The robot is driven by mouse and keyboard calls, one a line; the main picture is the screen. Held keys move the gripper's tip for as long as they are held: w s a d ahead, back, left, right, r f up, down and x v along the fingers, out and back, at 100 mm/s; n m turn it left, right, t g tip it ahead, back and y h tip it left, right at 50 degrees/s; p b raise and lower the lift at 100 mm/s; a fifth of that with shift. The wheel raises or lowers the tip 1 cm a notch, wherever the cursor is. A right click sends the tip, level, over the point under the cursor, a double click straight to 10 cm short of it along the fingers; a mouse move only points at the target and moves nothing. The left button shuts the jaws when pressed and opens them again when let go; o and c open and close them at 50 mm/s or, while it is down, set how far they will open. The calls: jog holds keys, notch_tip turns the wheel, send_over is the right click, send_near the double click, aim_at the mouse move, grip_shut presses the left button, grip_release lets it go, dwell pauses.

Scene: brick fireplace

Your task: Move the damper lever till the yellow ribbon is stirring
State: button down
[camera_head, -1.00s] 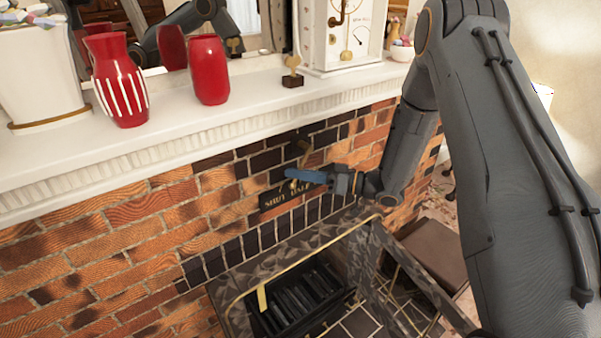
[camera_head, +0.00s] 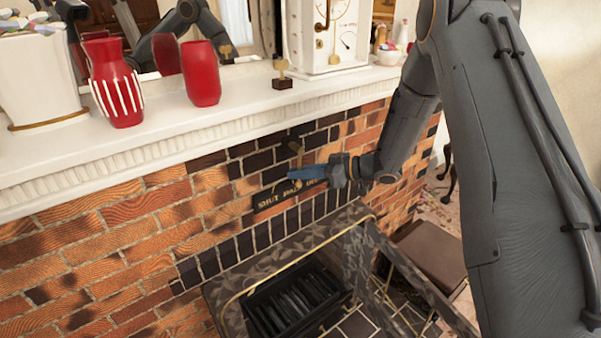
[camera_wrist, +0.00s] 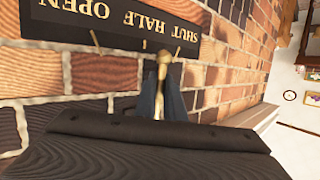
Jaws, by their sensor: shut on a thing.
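My gripper (camera_head: 296,172) is in front of the brick wall at the dark damper plate (camera_head: 268,198), lettered SHUT, HALF, OPEN. In the wrist view the blue fingers (camera_wrist: 160,103) are shut on the brass damper lever (camera_wrist: 163,68). The plate (camera_wrist: 115,22) appears upside down there. The lever stands between the HALF and SHUT marks. In the head view the fingers hide most of the lever and part of the plate. I cannot make out the yellow ribbon clearly now near the gold-edged hearth frame.
A white mantel (camera_head: 150,135) runs above the wall, holding a striped red vase (camera_head: 113,85), a plain red vase (camera_head: 201,87), a small brass ornament (camera_head: 282,75) and a white clock (camera_head: 335,40). Below are a black grate (camera_head: 295,300) and a brown box (camera_head: 430,257).

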jog(key=shift+w+d+h, duration=0.2)
jog(key=shift+d+h, duration=0.05)
jog(key=shift+h, duration=0.15)
jog(key=c, duration=1.8)
grip_release()
jog(key=shift+c, duration=0.2)
jog(key=shift+d, duration=0.1)
jog(key=shift+d, duration=0.1)
jog(key=b+v, duration=0.2)
jog(key=v, duration=0.6)
